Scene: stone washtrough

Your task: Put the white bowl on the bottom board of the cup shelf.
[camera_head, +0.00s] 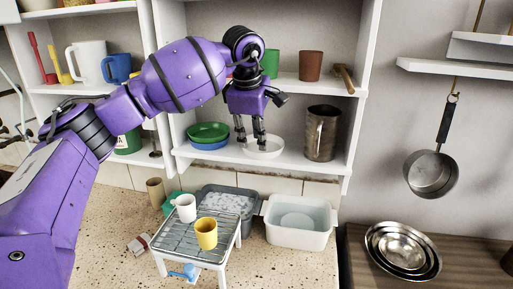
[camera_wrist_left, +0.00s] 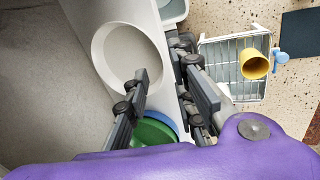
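The white bowl (camera_head: 268,150) rests on the bottom board (camera_head: 222,161) of the cup shelf, between the plates and a metal tankard. In the left wrist view the bowl (camera_wrist_left: 125,48) lies on the white board near the fingertips. My left gripper (camera_head: 251,142) points down at the bowl's left side. In the left wrist view its fingers (camera_wrist_left: 165,72) are apart, one over the bowl's inside and one beyond its rim. A gap shows between them, and I see no grip on the rim. My right gripper is not in view.
A green plate (camera_head: 208,131) on a blue one (camera_head: 209,146) stands left of the bowl, the tankard (camera_head: 321,133) right. The upper board (camera_head: 310,87) is above. Below are a rack (camera_head: 186,240) with a yellow cup (camera_head: 206,233) and white mug (camera_head: 186,208), and a white basin (camera_head: 298,236).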

